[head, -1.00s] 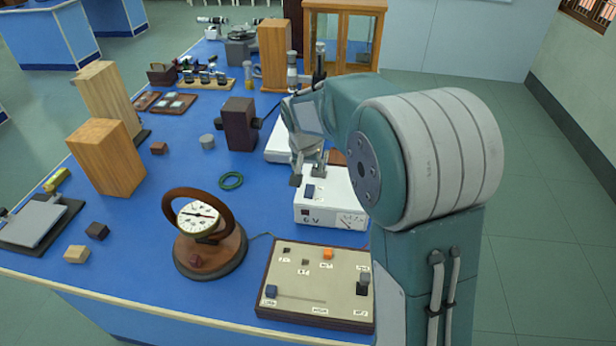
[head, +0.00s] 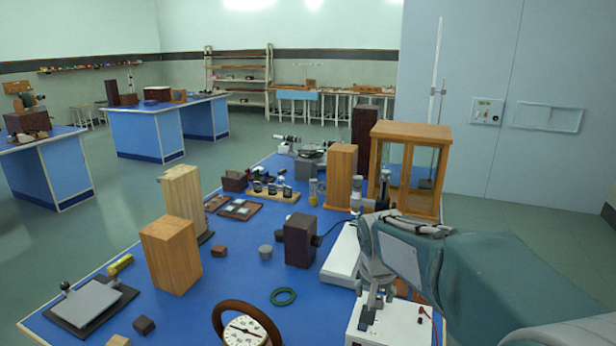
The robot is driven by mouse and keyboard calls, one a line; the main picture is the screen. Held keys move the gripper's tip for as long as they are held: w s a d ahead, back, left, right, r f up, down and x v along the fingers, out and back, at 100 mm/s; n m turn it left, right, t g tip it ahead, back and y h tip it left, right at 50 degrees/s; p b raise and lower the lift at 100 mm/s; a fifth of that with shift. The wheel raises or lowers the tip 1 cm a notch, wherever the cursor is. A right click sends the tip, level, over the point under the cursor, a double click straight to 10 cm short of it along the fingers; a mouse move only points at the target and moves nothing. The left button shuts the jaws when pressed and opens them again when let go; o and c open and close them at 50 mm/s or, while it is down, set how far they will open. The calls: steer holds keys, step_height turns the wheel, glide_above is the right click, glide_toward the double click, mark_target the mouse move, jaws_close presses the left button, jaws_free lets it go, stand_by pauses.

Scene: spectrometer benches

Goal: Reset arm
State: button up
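My arm reaches in from the lower right in the head view. My gripper (head: 368,306) points down over the white power supply box (head: 391,325) at the front right of the blue bench (head: 215,290). Two dark fingertips show with a narrow gap between them, and I see nothing held there. How far the fingers are apart is too small to tell for sure. Whether the fingertips touch the box cannot be told. My arm hides part of the bench's right side.
A round dial with a wooden ring (head: 246,326) stands at the front edge. A dark block (head: 299,240), a green ring (head: 283,296) and wooden blocks (head: 171,255) stand left of my gripper. A glass-fronted wooden cabinet (head: 408,168) stands behind. Open floor lies left of the bench.

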steer(key=s+r+n+t+y, duration=0.1)
steer(key=s+r+n+t, duration=0.1)
steer(key=s, duration=2.2)
steer(key=shift+s+d+r+n, duration=0.15)
steer(key=shift+d+r+n, duration=0.2)
steer(key=shift+r+n, duration=0.4)
